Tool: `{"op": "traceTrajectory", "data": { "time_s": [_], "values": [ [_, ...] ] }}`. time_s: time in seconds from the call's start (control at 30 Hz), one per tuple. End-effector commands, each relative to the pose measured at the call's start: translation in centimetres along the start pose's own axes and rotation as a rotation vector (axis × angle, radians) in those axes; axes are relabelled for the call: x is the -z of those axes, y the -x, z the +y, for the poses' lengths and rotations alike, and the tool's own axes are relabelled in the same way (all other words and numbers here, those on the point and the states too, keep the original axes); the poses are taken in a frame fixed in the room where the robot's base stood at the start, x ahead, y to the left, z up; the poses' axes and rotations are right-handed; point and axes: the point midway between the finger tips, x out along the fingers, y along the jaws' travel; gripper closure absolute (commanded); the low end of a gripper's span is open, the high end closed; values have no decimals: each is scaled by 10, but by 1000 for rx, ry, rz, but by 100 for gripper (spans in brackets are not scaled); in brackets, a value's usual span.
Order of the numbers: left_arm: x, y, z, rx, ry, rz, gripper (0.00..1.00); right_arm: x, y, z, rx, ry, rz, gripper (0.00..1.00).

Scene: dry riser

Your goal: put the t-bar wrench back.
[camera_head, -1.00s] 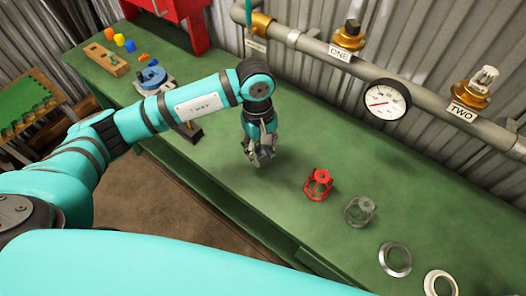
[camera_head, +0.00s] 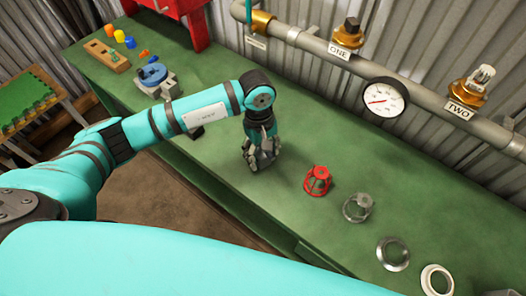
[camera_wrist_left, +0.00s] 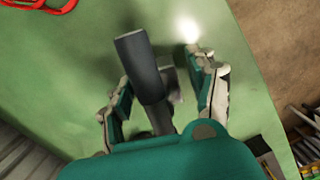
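The t-bar wrench (camera_wrist_left: 143,62) appears as a dark grey bar in the left wrist view, with a thinner shaft running down between the fingers and a grey part beside it. My left gripper (camera_wrist_left: 162,98) has its fingers spread on either side of the wrench, with visible gaps to the bar. In the head view my left gripper (camera_head: 260,157) is low over the green bench (camera_head: 225,170); the wrench is hard to make out there. The fingers hide where the shaft ends. My right gripper is not in view.
A red cage (camera_head: 318,181), a grey cage (camera_head: 357,207) and two rings (camera_head: 393,254) (camera_head: 438,281) lie to the right. A pipe with a gauge (camera_head: 385,98) and two brass valves runs behind. A blue vise-like tool (camera_head: 153,76) and wooden block (camera_head: 107,56) stand at far left.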

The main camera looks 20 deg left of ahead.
Motion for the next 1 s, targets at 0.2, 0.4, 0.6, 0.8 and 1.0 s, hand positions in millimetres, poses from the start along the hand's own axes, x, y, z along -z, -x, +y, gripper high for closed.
{"op": "traceTrajectory", "data": {
  "time_s": [0.2,0.4,0.6,0.8,1.0],
  "values": [
    [0,0,0,0,0,0,41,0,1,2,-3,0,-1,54],
    [0,14,1,-4,-1,2,41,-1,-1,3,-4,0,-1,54],
    [1,56,1,-5,-2,4,41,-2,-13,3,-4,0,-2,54],
    [0,96,1,-4,-1,2,41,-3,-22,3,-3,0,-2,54],
    [0,119,0,0,0,0,41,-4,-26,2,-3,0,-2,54]
  ]
}}
